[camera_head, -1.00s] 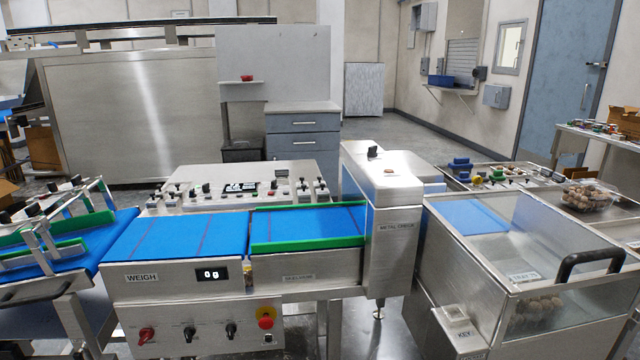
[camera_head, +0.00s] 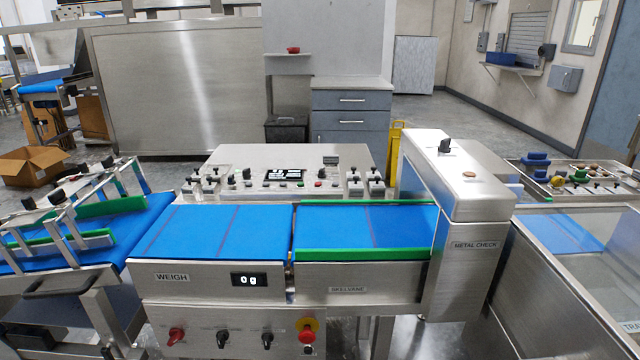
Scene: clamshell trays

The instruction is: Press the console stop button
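A sloped metal console (camera_head: 235,156) stands behind the blue belts, with a small lit display (camera_head: 285,174), black knobs and a small red button (camera_head: 318,184) to the right of the display. A larger red button on a yellow base (camera_head: 308,326) sits on the front panel of the weigh unit, below the belts. The frames do not show which of these is the stop button. Neither of my grippers is in view.
The weigh belt (camera_head: 215,232) and the green-edged belt (camera_head: 375,225) lie in front of the console. A metal check housing (camera_head: 468,215) stands to the right. An inclined belt with rails (camera_head: 95,240) is at the left. A red knob (camera_head: 176,336) is at lower left.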

